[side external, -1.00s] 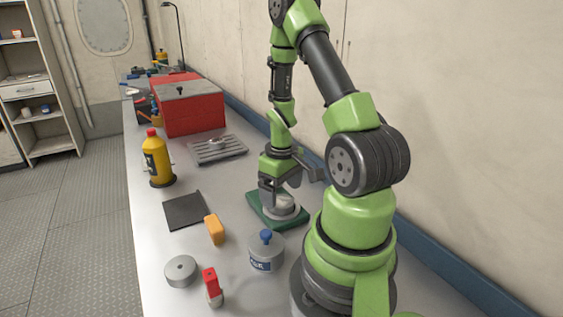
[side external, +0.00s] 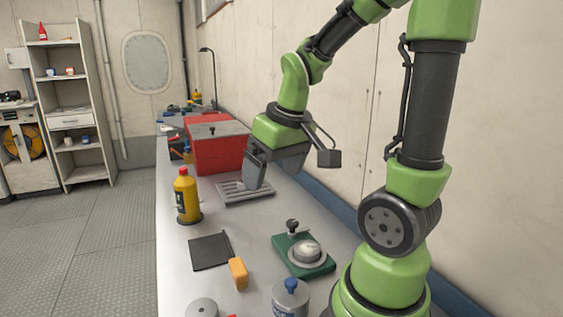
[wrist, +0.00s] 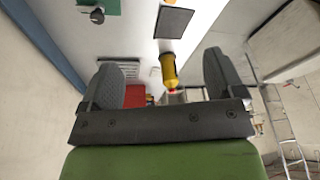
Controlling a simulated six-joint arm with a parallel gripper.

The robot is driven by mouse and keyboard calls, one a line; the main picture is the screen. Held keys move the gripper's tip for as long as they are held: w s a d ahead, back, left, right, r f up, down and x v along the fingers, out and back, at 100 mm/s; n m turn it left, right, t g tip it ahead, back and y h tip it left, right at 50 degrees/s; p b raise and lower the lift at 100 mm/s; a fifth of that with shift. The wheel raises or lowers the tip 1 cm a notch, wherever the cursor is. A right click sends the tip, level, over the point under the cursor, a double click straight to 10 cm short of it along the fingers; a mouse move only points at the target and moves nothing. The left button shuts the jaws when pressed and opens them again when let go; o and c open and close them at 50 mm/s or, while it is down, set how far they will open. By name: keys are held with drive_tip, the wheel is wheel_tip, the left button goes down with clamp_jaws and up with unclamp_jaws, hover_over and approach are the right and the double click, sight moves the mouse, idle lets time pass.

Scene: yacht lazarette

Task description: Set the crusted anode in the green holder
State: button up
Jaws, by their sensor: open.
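The green holder (side external: 283,247) lies on the bench in front of my arm's base. A pale grey, rounded piece (side external: 306,250), likely the anode, sits in the holder's round seat; I cannot make out its crust or whether it is fully seated. A dark knob (side external: 292,226) stands at the holder's back edge. In the wrist view the holder (wrist: 109,8) is cut off at the top. My gripper (side external: 258,185) is open, well away from the holder, above or beside the slotted grey tray (side external: 232,191). Its jaws (wrist: 167,85) look empty in the wrist view.
A red box (side external: 222,156) stands behind the tray. A yellow bottle (side external: 187,200) stands left. A dark mat (side external: 210,251), orange block (side external: 238,272), grey blue-knobbed canister (side external: 290,299) and grey disc (side external: 202,307) lie nearer. The wall borders the bench on the right.

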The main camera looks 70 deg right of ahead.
drive_tip(key=s+a+r+t+y, duration=0.2)
drive_tip(key=s+a+r+t, duration=0.2)
drive_tip(key=a, duration=0.7)
wheel_tip(320, 180, up, 2)
drive_tip(key=shift+s+a+r+n+y, duration=0.2)
drive_tip(key=shift+s+r+n+y, duration=0.15)
drive_tip(key=shift+s, duration=0.2)
drive_tip(key=shift+f, duration=0.1)
idle(0.8)
